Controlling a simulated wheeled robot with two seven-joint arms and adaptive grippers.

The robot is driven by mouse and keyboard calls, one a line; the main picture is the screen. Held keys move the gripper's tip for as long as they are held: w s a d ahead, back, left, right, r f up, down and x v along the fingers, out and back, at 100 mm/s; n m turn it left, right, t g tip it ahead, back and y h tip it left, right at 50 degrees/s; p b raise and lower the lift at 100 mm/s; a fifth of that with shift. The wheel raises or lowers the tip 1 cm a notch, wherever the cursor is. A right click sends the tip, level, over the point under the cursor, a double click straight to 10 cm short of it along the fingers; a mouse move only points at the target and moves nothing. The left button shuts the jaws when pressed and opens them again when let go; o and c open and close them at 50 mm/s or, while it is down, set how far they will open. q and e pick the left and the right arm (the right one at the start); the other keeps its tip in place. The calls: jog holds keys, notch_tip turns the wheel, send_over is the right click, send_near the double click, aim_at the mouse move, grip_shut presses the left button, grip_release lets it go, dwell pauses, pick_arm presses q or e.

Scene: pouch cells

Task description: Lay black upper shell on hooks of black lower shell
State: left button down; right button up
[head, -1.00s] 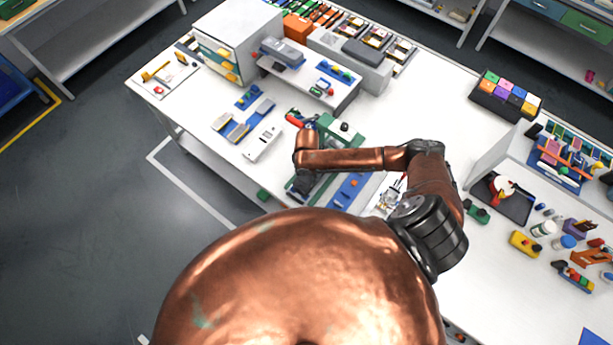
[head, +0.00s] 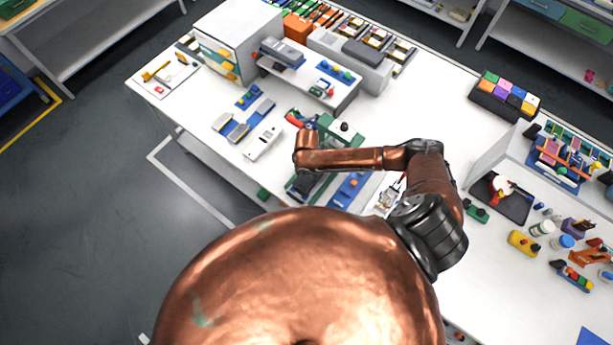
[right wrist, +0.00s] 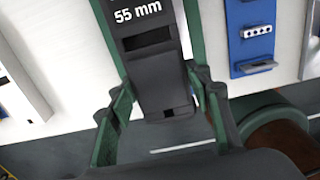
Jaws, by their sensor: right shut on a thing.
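My right gripper (right wrist: 157,92) is shut on a black part (right wrist: 155,75) marked "55 mm", which I take to be the black upper shell. Its fingers stand on either side of the part in the right wrist view. In the head view my right gripper (head: 303,184) is small and dark, at the end of the copper arm over a green fixture (head: 328,126). The black lower shell and its hooks cannot be made out; the gripper, arm and held part cover that spot. My left gripper is not in view.
Right of the fixture lies a blue board (head: 350,188), also in the right wrist view (right wrist: 248,35). A pale grey block (head: 263,142) and blue trays (head: 247,122) lie to the left. A raised white shelf (head: 325,92) stands behind. Bare white tabletop (head: 430,105) lies right of it.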

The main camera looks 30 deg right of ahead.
jog(key=shift+p, duration=0.65)
dwell(0.8)
jog(key=shift+f+b, duration=0.6)
jog(key=shift+f, duration=0.45)
jog(key=o, duration=1.2)
jog(key=shift+o, duration=0.2)
notch_tip(320, 180, up, 12)
jog(key=shift+r, duration=0.1)
